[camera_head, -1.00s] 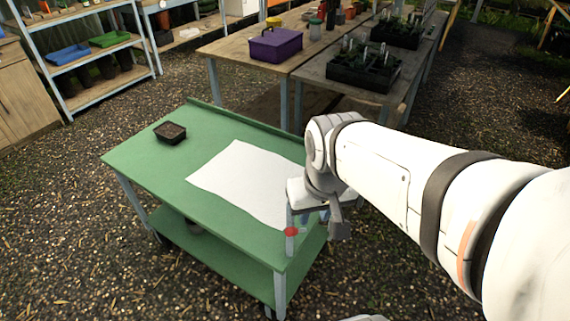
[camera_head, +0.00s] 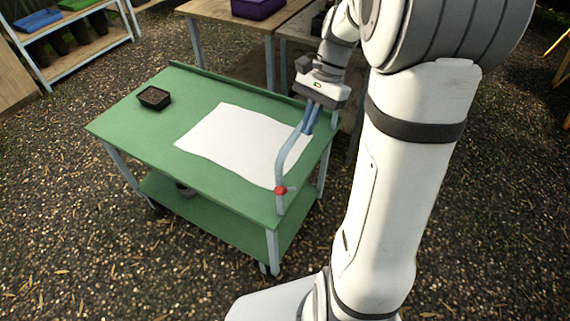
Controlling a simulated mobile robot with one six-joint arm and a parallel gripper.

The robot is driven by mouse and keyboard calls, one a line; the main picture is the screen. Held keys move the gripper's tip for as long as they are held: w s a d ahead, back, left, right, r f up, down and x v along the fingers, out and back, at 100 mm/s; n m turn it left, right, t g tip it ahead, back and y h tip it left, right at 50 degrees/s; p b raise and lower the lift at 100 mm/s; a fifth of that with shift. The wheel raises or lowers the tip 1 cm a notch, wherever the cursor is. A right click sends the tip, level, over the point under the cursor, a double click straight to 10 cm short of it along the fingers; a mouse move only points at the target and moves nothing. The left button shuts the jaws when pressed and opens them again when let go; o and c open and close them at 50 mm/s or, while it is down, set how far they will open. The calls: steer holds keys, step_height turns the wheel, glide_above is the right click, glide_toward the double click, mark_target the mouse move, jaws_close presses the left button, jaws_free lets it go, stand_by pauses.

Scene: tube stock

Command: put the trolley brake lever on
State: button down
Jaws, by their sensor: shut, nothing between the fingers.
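The green trolley (camera_head: 150,125) stands on the gravel, with a pale blue-grey push handle (camera_head: 281,165) at its right end. A small red part (camera_head: 281,190), which looks like the brake lever or its hub, sits low on the handle's near post at the corner. It is too small to tell which way the lever is set. My gripper (camera_head: 309,128) points down over the right end, beyond and above the red part and clear of it. Its blue-grey fingers are shut and empty. They overlap the handle bar in view, so I cannot tell whether they touch it.
A white sheet (camera_head: 235,143) and a black soil tray (camera_head: 154,98) lie on the trolley top. A lower shelf (camera_head: 215,222) is below. Wooden benches (camera_head: 225,22) stand close behind, one with a purple box (camera_head: 257,8). Gravel is free at the front.

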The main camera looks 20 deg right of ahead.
steer(key=shift+f, duration=0.1)
stand_by(0.3)
glide_above(287, 189)
steer(key=w+d, duration=0.1)
steer(key=w, duration=0.1)
step_height(287, 189, down, 11)
steer(key=shift+s+a+f, duration=0.2)
steer(key=shift+s+a, duration=0.05)
steer(key=shift+s, duration=0.2)
